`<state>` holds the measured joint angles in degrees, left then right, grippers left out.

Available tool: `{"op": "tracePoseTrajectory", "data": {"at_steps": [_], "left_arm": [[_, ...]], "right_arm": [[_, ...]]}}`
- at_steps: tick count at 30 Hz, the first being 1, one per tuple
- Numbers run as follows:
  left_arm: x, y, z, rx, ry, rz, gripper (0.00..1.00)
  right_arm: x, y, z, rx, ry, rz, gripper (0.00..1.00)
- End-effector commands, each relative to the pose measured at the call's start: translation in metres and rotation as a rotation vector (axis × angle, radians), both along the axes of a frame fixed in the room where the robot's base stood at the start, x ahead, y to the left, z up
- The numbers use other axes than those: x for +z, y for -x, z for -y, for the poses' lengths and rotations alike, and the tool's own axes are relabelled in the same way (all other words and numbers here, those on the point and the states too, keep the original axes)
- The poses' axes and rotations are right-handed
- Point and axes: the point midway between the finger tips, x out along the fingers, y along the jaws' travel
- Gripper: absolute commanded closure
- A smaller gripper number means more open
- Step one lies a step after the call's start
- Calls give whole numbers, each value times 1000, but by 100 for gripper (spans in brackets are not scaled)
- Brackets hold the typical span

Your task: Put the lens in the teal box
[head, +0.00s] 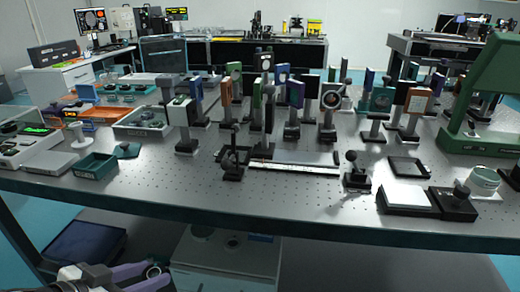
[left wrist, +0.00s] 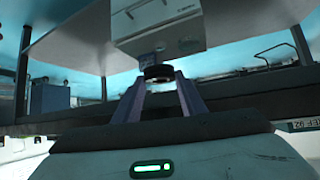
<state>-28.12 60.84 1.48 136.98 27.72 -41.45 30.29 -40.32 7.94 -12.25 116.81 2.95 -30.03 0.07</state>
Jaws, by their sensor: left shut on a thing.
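My left gripper (head: 150,270) is low at the bottom left of the head view, in front of the table edge and below the table top. Its purple-grey fingers are shut on a small round lens (head: 153,272), seen as a ring. In the left wrist view the lens (left wrist: 158,72) is a dark-rimmed disc between the fingertips (left wrist: 158,80). The teal box (head: 95,172) is a small open tray on the table top near the front left edge, above and to the left of the gripper in the picture. My right gripper is out of view.
A small teal piece (head: 127,150) lies right of the box. A grey tray (head: 145,132) and an instrument with a green display (head: 35,133) stand behind and left. Several post-mounted optics fill the table's middle. A white cabinet (head: 225,265) stands under the table (head: 300,210).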

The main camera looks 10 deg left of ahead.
Motion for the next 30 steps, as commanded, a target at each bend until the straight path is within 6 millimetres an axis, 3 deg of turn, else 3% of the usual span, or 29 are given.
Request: {"op": "tracePoseTrajectory", "data": {"at_steps": [3, 18, 30], "left_arm": [[32, -14, 11, 44, 4, 12, 88], [127, -50, 44, 204, 6, 8, 88], [180, -71, 61, 303, 1, -1, 88]], "right_arm": [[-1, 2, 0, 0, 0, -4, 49], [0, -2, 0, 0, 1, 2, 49], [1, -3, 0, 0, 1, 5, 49]]}}
